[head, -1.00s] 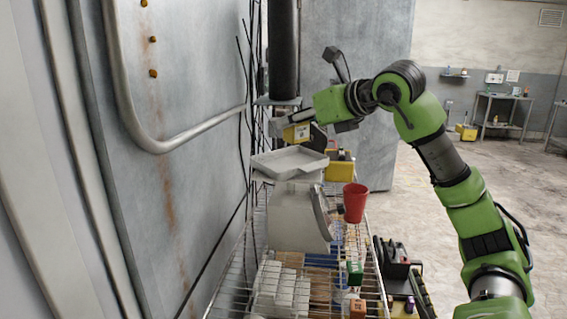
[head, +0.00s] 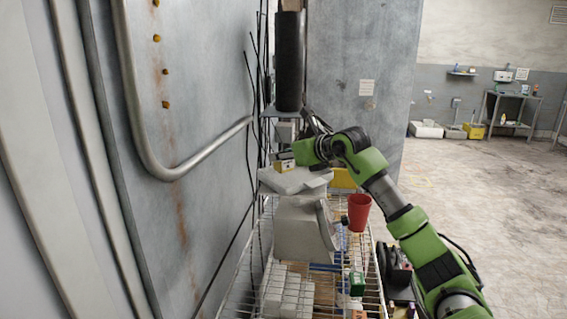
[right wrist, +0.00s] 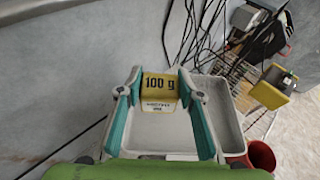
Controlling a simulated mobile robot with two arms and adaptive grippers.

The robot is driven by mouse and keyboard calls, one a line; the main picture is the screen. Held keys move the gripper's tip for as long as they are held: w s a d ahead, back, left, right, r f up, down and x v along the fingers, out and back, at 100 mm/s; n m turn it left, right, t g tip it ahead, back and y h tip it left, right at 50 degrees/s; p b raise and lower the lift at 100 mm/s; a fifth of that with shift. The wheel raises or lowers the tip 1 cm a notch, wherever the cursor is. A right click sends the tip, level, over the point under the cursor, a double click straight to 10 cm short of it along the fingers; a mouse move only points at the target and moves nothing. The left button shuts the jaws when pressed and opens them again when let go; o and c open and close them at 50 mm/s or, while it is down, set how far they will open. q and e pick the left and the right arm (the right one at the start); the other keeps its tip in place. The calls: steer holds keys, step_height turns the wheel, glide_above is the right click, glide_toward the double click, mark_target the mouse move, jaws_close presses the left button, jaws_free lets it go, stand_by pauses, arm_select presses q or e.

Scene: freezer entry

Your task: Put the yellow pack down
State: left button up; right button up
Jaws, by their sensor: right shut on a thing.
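The yellow pack (head: 285,165), marked "100 g" in the right wrist view (right wrist: 160,88), is between the teal fingers of my right gripper (right wrist: 160,96). The gripper is shut on it. In the head view my right gripper (head: 292,159) is over the light grey tray (head: 291,183) on top of the grey scale (head: 300,230). The tray also shows behind and below the pack in the right wrist view (right wrist: 224,110). The pack is at or just above the tray; I cannot tell whether it touches. My left gripper is not in view.
A red cup (head: 359,212) stands right of the scale. A yellow container (head: 343,179) is behind it. White boxes (head: 287,290) and a green box (head: 357,283) are on the wire shelf (head: 240,290) in front. A grey wall (head: 205,110) is close on the left.

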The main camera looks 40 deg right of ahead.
mark_target(288, 166)
steer(key=f, duration=0.1)
steer(key=f+p, duration=0.1)
steer(key=f, duration=0.1)
steer(key=shift+w+p, duration=0.25)
steer(key=shift+p, duration=0.1)
steer(key=shift+d+f, duration=0.1)
steer(key=shift+f, duration=0.3)
